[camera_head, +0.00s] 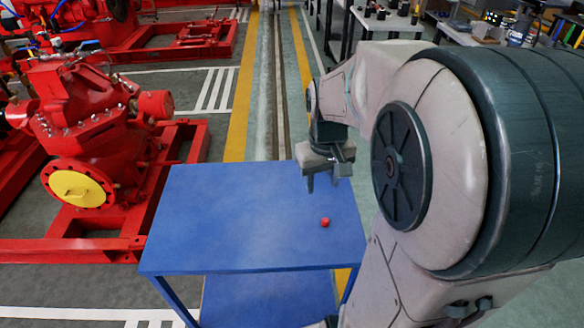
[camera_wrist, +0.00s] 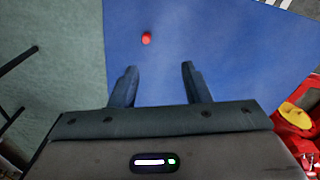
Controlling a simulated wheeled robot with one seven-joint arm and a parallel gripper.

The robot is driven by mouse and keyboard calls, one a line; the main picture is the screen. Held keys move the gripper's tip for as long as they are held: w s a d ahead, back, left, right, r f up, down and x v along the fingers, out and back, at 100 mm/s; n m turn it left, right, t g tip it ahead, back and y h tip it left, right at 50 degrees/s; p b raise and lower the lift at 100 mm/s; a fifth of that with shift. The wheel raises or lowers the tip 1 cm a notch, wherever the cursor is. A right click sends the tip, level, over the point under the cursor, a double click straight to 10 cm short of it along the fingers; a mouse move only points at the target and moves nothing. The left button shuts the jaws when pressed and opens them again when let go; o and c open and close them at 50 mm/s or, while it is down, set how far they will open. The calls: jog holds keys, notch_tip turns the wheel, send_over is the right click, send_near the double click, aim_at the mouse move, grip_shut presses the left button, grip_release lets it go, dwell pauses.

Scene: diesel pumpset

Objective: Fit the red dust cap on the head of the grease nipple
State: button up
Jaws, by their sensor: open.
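The small red dust cap (camera_head: 325,222) lies on the blue table top, right of its middle. It also shows in the wrist view (camera_wrist: 146,38), ahead of my fingers and nearer the left one. My gripper (camera_head: 325,185) hangs above the table's back right part. In the wrist view my gripper (camera_wrist: 160,72) has its two fingers spread, with nothing between them. I cannot make out the grease nipple in either view; the red pump (camera_head: 85,135) with a yellow round cover stands to the left.
The blue table (camera_head: 230,215) is otherwise bare, with a lower shelf beneath. A red base frame (camera_head: 195,160) of the pump lies close to its left side. Dark benches with parts stand at the back right. Striped floor is open behind the table.

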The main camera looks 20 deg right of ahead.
jog(key=b, duration=0.2)
send_over(326, 221)
notch_tip(326, 221, down, 5)
jog(key=shift+g, duration=0.4)
jog(key=f, duration=0.3)
jog(key=f+b, duration=0.1)
jog(key=f, duration=0.5)
jog(key=shift+s+d, duration=0.1)
jog(key=shift+d, duration=0.2)
jog(key=f, duration=0.1)
jog(key=f+b, duration=0.1)
jog(key=f, duration=0.3)
jog(key=shift+a+f+b, duration=0.15)
jog(key=shift+a+b, duration=0.15)
jog(key=shift+b, duration=0.05)
grip_shut()
